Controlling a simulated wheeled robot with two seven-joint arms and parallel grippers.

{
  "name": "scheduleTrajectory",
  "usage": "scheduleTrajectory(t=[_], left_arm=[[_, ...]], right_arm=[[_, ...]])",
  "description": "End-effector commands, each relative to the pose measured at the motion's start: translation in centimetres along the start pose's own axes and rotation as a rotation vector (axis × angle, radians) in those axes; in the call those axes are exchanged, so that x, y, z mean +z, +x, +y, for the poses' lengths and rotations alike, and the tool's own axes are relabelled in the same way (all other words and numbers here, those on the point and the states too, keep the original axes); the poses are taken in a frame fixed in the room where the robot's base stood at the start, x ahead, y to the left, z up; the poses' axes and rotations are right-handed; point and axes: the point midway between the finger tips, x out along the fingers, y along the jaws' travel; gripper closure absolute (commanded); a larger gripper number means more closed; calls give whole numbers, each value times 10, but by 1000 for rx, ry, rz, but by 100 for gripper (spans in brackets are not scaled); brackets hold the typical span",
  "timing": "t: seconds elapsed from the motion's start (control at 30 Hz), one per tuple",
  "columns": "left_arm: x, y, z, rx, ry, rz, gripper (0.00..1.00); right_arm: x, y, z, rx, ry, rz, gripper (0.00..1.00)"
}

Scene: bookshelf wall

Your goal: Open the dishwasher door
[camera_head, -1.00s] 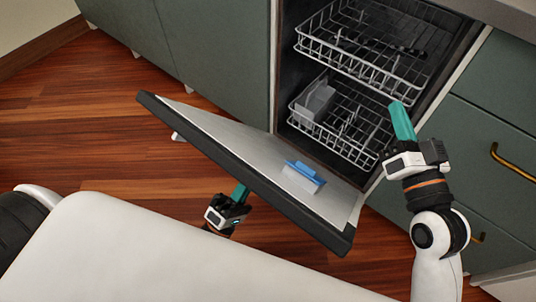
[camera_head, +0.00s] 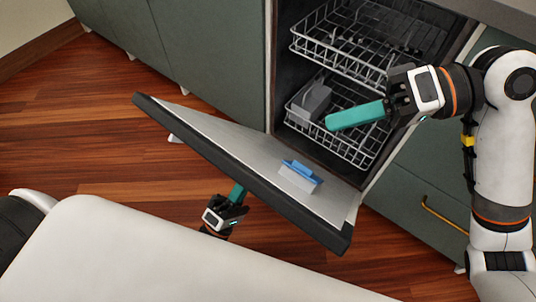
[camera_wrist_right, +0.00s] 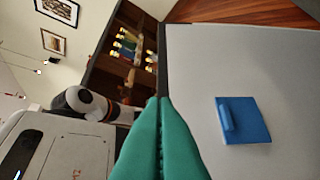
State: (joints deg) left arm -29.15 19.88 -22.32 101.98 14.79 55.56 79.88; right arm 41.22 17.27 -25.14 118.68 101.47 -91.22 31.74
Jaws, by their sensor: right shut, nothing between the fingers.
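The dishwasher door (camera_head: 215,137) is swung down and well open, its grey inner face up, with a blue-and-white dispenser (camera_head: 300,177) on it. The dishwasher's inside shows behind it, with an upper rack (camera_head: 345,55) and a lower rack (camera_head: 350,145). My right gripper (camera_head: 330,123) is shut and empty, pointing left above the door in front of the lower rack. In the right wrist view its teal fingers (camera_wrist_right: 160,103) are together beside the door's inner face (camera_wrist_right: 220,60). My left gripper (camera_head: 238,190) is at the door's outer side; its fingers are partly hidden.
Green cabinets (camera_head: 205,50) stand left of the dishwasher, and drawers with a brass handle (camera_head: 443,214) stand on the right, partly behind my right arm. The wooden floor (camera_head: 90,130) left of the door is clear. A bookshelf (camera_wrist_right: 125,50) shows in the right wrist view.

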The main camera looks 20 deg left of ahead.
Motion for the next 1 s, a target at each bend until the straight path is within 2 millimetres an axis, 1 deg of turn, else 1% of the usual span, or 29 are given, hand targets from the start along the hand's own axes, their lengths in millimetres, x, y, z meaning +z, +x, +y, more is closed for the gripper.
scheduleTrajectory(t=[0.17,0.3,0.5,0.6,0.7,0.83,1.0], left_arm=[[0,1,0,0,0,0,100],[0,1,0,0,0,0,100],[0,1,0,0,0,0,100],[0,1,0,0,0,0,100],[0,1,0,0,1,0,100],[0,1,0,0,1,0,100],[0,1,0,0,1,0,100]], right_arm=[[-1,28,1,5,-1,4,100],[-1,58,1,7,-1,3,100],[0,99,1,5,0,1,100],[-14,110,1,4,1,0,100],[-22,117,0,3,1,-1,100],[-27,122,0,1,0,-2,100],[-28,124,0,1,0,-2,100]])
